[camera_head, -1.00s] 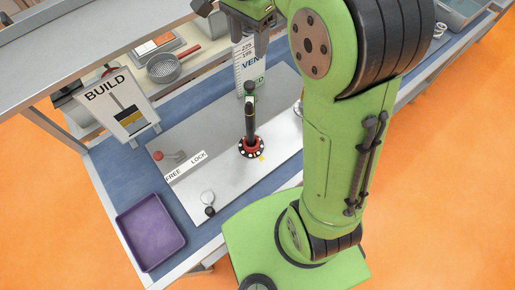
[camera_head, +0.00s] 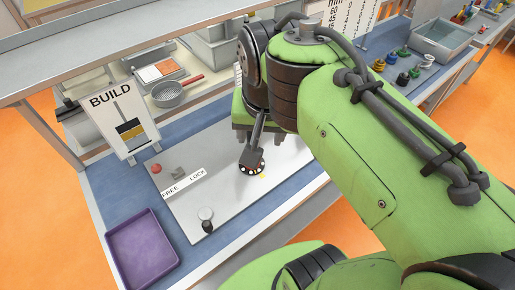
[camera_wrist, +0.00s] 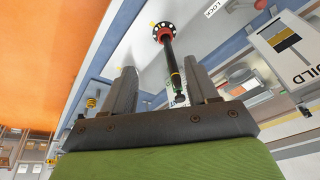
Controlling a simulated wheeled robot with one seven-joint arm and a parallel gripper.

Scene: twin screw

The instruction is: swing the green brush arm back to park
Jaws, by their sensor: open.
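A dark arm (camera_head: 257,132) with a red collar and a round white-marked base (camera_head: 252,165) stands on the grey plate (camera_head: 215,195). In the wrist view the dark arm (camera_wrist: 169,58) shows a green band near its close end. I take it for the green brush arm; its brush is not clear. My gripper (camera_wrist: 160,68) is open, its two fingers on either side of the arm's close end in the picture. I cannot tell whether they touch it. In the head view my own arm hides most of my gripper and the arm's upper end.
A red-knobbed lever (camera_head: 157,168) sits by the FREE/LOCK label (camera_head: 184,184). A dark-knobbed post (camera_head: 207,221) stands near the plate's front. A purple tray (camera_head: 142,250) lies at left. A BUILD sign (camera_head: 122,115) and a strainer (camera_head: 168,95) are behind.

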